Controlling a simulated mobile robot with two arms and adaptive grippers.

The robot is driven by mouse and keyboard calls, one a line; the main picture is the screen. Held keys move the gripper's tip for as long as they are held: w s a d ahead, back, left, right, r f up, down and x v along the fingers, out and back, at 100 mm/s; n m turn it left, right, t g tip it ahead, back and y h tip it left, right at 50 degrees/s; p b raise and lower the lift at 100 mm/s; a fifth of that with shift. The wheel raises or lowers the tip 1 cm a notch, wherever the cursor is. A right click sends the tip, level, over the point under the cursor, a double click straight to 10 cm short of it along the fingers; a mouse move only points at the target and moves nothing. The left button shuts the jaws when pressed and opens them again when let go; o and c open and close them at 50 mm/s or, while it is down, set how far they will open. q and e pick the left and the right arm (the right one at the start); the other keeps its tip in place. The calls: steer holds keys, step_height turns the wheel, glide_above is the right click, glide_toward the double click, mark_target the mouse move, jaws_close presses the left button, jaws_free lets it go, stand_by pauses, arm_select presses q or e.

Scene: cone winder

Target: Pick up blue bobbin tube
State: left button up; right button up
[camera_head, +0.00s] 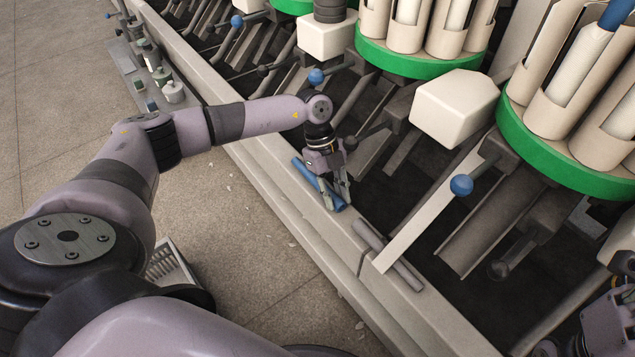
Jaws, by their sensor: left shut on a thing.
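The blue bobbin tube (304,171) lies along the light ledge at the front of the winder, in the middle of the head view. My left gripper (334,199) reaches down over it from above, with its fingers shut around the tube. The fingers hide part of the tube, and its lower end shows just past them. I cannot tell whether the tube still touches the ledge. Part of my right gripper (603,322) shows at the lower right edge, cut off by the frame; its fingers cannot be made out.
A grey tube (387,254) lies on the ledge to the right of my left gripper. Green round carriers (420,62) with cream holders stand behind. Blue-knobbed levers (461,185) stick out nearby. A crate (171,263) stands on the floor, otherwise mostly clear.

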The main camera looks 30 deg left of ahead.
arm_select(q)
steer(key=c, duration=0.3)
steer(key=shift+r, duration=0.15)
